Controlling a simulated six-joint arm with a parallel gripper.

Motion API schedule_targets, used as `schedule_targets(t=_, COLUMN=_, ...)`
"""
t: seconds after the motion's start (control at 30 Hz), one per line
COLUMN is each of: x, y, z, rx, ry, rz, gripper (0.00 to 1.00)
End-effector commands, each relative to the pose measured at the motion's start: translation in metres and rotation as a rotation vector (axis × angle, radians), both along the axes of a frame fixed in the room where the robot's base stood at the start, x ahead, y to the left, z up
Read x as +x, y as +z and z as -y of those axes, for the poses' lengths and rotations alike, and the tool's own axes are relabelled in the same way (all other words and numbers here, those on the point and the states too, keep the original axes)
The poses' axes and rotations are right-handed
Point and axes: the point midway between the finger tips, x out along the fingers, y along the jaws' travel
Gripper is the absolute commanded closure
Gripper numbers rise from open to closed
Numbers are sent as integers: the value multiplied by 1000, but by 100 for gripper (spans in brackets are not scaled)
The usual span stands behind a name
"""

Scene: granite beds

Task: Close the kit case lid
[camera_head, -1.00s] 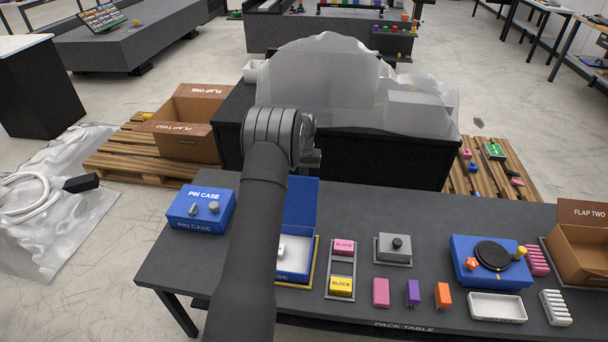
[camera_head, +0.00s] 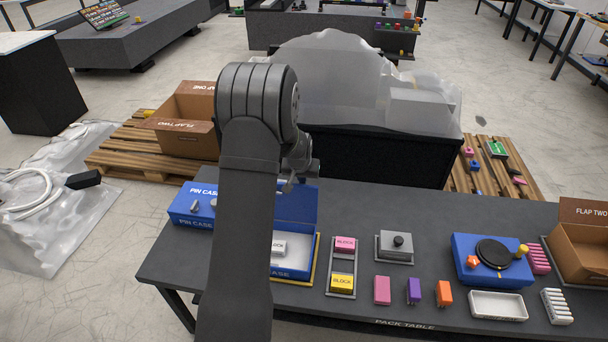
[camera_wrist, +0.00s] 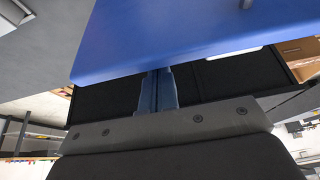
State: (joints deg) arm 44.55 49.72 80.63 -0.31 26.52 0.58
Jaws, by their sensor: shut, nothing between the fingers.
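The blue kit case (camera_head: 293,262) stands open on the table, with a white block (camera_head: 279,247) inside. Its blue lid (camera_head: 306,206) stands up at the back edge of the case. My arm hides the left part of both. My gripper (camera_head: 290,184) is at the lid's top edge in the head view, partly hidden by my arm. In the wrist view, the shut, empty fingers (camera_wrist: 157,92) reach up to the edge of the broad blue lid panel (camera_wrist: 180,35). I cannot tell whether they touch it.
A blue pin case (camera_head: 190,205) stands left of my arm. A tray with pink and yellow blocks (camera_head: 343,283) lies right of the kit case. A grey knobbed box (camera_head: 396,246) and several loose blocks are farther right. A plastic-covered dark bed (camera_head: 380,155) stands behind the table.

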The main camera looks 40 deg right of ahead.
Motion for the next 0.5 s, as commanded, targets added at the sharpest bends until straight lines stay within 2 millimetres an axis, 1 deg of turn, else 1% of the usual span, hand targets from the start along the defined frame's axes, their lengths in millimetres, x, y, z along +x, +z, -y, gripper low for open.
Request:
schedule_targets(t=0.03, x=-7, y=1, z=-7, rx=-23, ry=0, rz=23, gripper=100)
schedule_targets(t=0.23, x=-25, y=4, z=-26, rx=-124, ry=1, rz=128, gripper=100)
schedule_targets(t=0.5, x=-24, y=4, z=-24, rx=-130, ry=2, rz=134, gripper=100)
